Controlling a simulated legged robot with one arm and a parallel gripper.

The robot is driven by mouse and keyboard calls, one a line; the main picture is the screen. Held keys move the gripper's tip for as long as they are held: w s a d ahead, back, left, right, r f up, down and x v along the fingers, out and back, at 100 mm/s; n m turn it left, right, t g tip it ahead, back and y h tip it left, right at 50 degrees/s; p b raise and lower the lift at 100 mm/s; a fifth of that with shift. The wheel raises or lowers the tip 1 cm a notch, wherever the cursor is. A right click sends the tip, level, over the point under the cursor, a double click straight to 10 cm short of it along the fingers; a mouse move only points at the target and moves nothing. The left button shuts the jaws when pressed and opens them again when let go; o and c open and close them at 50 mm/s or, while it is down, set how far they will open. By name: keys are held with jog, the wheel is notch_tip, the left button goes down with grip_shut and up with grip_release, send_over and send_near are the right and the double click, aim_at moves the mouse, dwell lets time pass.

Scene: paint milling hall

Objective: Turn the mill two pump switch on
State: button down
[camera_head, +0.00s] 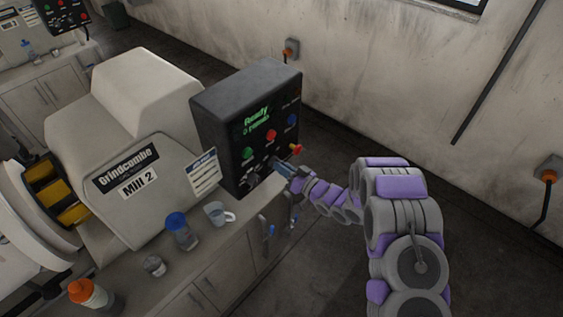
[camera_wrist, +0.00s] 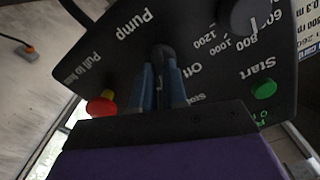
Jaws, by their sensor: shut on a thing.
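The Mill 2 control box (camera_head: 245,130) is black and stands at the end of the bench beside the mill (camera_head: 140,150). Its green display reads "Ready". In the wrist view the panel is turned over, and the pump switch (camera_wrist: 162,50) is a small dark knob between the labels "Pump" and "Off". My gripper (camera_wrist: 161,75) is shut on this switch, its blue fingers on either side. In the head view my gripper (camera_head: 283,169) is at the panel's lower right, and it hides the switch. The switch's exact setting is hard to tell.
A mug (camera_head: 215,213), a blue-lidded jar (camera_head: 182,231) and an orange-capped bottle (camera_head: 90,294) stand on the bench. The floor to the right is clear.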

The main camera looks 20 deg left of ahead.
jog(key=shift+w+d+r+m+p, duration=0.1)
jog(key=shift+w+d+m+p, duration=0.1)
jog(key=shift+m+p, duration=0.4)
jog(key=c, duration=1.2)
grip_release()
jog(key=shift+o, duration=0.2)
jog(key=shift+s, duration=0.1)
jog(key=b+v, duration=0.1)
jog(key=v, duration=1.6)
jog(key=shift+d, duration=0.2)
